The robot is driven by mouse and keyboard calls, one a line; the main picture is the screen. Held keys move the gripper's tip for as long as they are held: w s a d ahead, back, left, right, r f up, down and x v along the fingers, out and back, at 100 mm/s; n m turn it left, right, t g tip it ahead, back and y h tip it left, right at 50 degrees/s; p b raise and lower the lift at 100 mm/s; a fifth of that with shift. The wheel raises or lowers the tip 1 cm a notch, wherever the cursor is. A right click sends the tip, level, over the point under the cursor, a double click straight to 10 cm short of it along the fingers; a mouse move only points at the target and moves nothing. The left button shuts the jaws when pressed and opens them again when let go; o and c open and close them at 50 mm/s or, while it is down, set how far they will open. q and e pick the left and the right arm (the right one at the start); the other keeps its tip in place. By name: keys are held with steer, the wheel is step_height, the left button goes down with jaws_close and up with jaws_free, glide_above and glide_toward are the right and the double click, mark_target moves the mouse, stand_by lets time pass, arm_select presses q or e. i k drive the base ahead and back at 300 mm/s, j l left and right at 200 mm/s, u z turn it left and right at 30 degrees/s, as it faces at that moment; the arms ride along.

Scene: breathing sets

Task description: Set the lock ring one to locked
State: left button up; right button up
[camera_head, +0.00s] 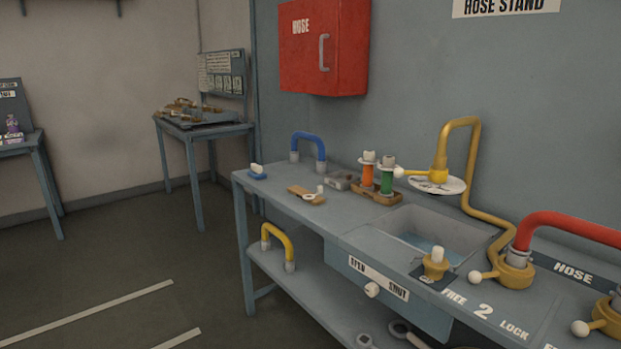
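A gold lock ring (516,271) sits round the foot of the gold pipe, where a red hose (570,226) also ends. Its white ball handle (475,277) points left, toward FREE on the label reading FREE 2 LOCK (484,311). A second gold ring (610,316) is cut by the right edge; its white ball handle (580,328) points left and its label is mostly out of frame. I cannot tell whether it is ring one. A gold collar (438,169) with a white ball handle (398,172) hangs over a white disc. Neither gripper is in view.
The bench holds a sink (398,218), a wooden block with orange and green cylinders (387,181), a blue curved hose (309,144) and a small gold fitting (435,266). A red HOSE cabinet (310,65) hangs on the wall. Open floor (120,260) lies left.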

mark_target(600, 320)
steer(key=z, duration=1.55)
